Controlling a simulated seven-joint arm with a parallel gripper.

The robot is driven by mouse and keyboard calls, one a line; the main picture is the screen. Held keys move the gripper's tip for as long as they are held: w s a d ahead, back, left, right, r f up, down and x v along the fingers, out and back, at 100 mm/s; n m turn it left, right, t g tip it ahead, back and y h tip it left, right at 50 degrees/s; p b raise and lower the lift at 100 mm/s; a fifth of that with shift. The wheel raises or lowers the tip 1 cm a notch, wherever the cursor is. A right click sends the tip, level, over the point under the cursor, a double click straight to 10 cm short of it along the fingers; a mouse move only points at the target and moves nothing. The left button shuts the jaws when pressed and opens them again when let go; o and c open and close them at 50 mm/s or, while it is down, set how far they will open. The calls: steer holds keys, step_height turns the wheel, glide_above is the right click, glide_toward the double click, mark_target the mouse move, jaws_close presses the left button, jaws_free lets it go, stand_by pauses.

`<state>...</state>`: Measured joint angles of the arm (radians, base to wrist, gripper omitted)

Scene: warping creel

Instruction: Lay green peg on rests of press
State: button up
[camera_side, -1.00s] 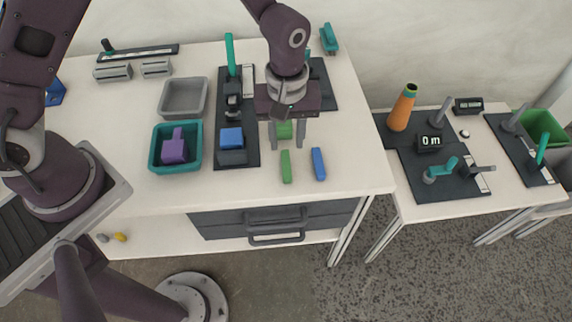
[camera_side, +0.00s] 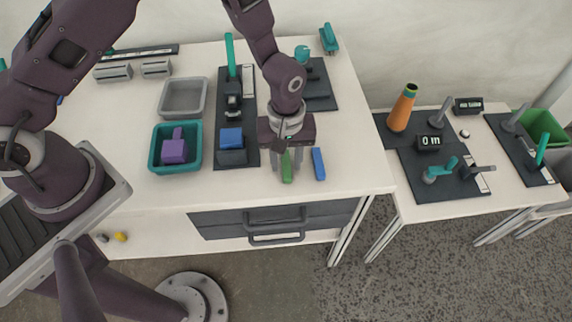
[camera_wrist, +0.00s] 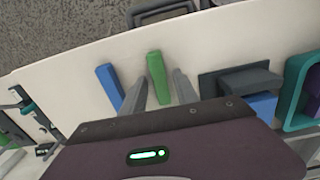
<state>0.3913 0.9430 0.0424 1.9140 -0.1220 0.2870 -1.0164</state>
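The green peg (camera_side: 287,172) lies on the white table near its front edge. My gripper (camera_side: 287,172) is low over it, fingers pointing down, one on each side. In the wrist view the green peg (camera_wrist: 156,72) lies between the open fingers (camera_wrist: 160,85), with a gap showing on both sides. I cannot tell the fingers' exact height. Left of the gripper, a dark base plate (camera_side: 222,164) carries a teal upright lever (camera_side: 230,52) and looks like the press. I cannot make out its rests clearly.
A blue peg (camera_side: 318,163) lies just right of the gripper. Further left are a teal tray (camera_side: 155,165) holding a purple block (camera_side: 174,150), and an empty grey tray (camera_side: 165,100). Another dark plate (camera_side: 322,95) is behind.

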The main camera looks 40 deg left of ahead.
mark_target(286, 163)
jaws_close()
steer(key=shift+r, duration=3.45)
steer(key=shift+a+r, duration=0.1)
steer(key=w+a+r, duration=0.1)
steer(key=a+r, duration=0.1)
steer(key=a, duration=1.6)
steer(key=shift+w+f, duration=0.15)
steer(key=shift+f, duration=2.7)
